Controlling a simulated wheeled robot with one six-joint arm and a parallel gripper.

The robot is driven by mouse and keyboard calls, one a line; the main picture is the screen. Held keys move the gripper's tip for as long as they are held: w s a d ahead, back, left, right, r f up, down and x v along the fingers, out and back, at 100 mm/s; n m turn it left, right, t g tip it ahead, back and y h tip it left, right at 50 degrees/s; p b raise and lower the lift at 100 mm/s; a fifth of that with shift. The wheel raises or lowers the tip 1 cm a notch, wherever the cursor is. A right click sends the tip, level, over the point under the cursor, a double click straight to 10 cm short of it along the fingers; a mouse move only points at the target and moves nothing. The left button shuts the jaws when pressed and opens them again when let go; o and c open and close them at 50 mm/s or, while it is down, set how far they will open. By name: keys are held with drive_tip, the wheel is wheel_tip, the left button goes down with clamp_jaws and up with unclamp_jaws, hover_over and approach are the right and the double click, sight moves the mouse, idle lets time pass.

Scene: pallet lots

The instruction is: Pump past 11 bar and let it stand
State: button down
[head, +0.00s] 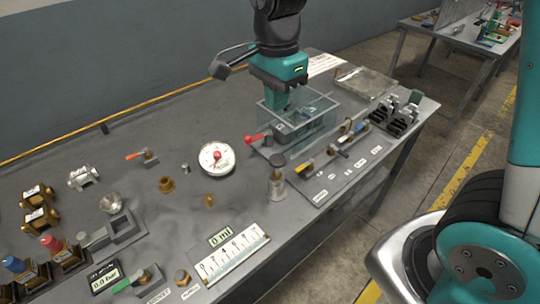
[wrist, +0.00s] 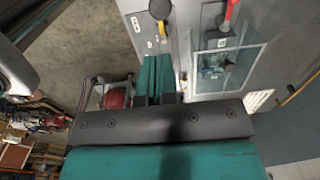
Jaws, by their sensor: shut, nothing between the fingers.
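A small display reading "0.0 bar" (head: 105,278) stands at the front left of the bench. My gripper (head: 275,98) is shut and empty, at the clear-walled box (head: 325,104) at the back right. In the wrist view, my gripper (wrist: 156,72) shows two teal fingers together, beside the clear box (wrist: 240,62).
A red lever (head: 257,137) sits beside the box. A "0 ml" display (head: 219,237) and a white scale (head: 232,256) are at the front. Brass and steel fittings (head: 40,215) crowd the left. A row of switches (head: 335,155) lies right.

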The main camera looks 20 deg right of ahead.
sight(277, 160)
wheel_tip(277, 160, down, 14)
drive_tip(key=shift+d+r+p, duration=0.1)
drive_tip(key=shift+p, duration=1.1)
wheel_tip(277, 160, down, 4)
drive_tip(key=b, duration=0.2)
drive_tip(key=shift+b, duration=0.4)
drive_tip(key=shift+r, duration=0.1)
drive_tip(key=shift+s, duration=0.1)
